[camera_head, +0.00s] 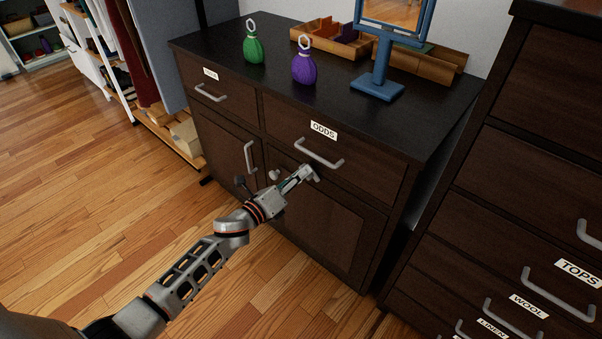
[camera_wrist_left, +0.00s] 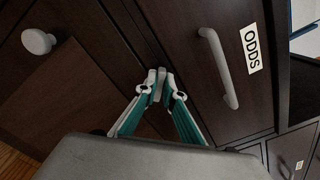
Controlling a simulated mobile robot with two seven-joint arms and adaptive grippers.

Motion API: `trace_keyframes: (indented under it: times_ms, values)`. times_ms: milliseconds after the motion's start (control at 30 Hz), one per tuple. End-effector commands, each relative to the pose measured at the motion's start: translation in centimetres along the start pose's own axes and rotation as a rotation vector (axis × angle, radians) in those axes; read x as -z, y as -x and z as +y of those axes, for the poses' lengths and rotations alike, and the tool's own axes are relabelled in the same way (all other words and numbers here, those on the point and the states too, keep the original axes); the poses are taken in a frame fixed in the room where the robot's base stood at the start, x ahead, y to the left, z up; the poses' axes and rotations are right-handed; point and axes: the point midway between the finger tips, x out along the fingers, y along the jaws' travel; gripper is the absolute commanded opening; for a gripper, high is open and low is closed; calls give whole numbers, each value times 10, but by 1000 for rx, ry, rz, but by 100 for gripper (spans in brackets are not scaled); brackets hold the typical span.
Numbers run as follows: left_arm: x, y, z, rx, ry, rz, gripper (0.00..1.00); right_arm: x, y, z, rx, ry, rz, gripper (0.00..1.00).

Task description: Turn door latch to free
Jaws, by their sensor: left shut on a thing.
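A dark wooden cabinet (camera_head: 340,225) has a lower right door below the drawer labelled ODDS (camera_head: 323,131). My left gripper (camera_head: 308,174) reaches to the top edge of this door, just under the drawer. In the left wrist view my left gripper (camera_wrist_left: 161,84) is shut on the small grey door latch (camera_wrist_left: 157,87), which sits at the seam between door and drawer. The fingertips hide most of the latch, so its exact angle is hard to tell. The round door knob (camera_wrist_left: 39,41) is apart from the gripper; it also shows in the head view (camera_head: 274,175). My right gripper is not in view.
The drawer's bar handle (camera_head: 319,153) is close above the gripper. A green bottle-shaped item (camera_head: 253,49), a purple one (camera_head: 304,69) and a blue-framed mirror (camera_head: 377,85) stand on top. A taller drawer unit (camera_head: 520,130) stands at right. Open wood floor lies in front.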

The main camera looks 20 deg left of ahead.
Motion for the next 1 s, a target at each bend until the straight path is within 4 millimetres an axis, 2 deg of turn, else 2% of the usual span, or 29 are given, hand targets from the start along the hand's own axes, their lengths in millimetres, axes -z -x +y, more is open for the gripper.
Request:
trace_keyframes:
  times_ms: [300,600,1000]
  values:
    - [-2,-1,-1,2,299,-2,0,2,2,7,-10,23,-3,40]
    - [-1,0,1,2,548,-1,0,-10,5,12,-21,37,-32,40]
    - [1,0,3,0,732,0,0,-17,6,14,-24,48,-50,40]
